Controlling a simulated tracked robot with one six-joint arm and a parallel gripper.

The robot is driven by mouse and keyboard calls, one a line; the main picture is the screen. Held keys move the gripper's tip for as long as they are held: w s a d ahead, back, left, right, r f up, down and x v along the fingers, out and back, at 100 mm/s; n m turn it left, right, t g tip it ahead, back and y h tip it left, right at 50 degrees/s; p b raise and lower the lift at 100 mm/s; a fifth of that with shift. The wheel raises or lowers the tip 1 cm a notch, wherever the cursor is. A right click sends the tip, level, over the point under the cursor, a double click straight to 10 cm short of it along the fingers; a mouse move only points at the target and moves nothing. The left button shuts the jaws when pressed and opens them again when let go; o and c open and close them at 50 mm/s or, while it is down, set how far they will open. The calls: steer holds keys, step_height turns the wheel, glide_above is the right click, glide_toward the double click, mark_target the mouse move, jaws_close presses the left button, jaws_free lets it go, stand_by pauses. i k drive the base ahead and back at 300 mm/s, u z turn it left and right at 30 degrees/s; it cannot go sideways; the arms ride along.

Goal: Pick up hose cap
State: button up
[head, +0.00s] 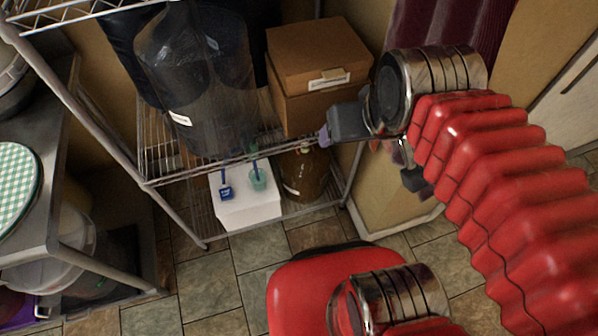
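I cannot tell for sure which thing is the hose cap. On the lower wire shelf, a white box (247,210) has a small dark blue piece with a pale mark (227,191) and a teal cup-like piece (258,180) at its top. My gripper (369,158) is at the end of the red ribbed arm, right of the rack. Its two dark fingers appear spread apart with nothing seen between them, and one has a purple tip. It is up and right of the white box, apart from it.
A brown glass jug (305,174) stands right of the white box. Above are a dark clear container (196,80) and stacked cardboard boxes (318,57). The wire rack's front post (92,125) and shelf edges bound the space. A metal table (52,190) stands left; tiled floor is open in front.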

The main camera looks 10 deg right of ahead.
mark_target(226, 193)
steer(key=u, duration=1.6)
steer(key=i, duration=0.5)
steer(key=u, duration=1.6)
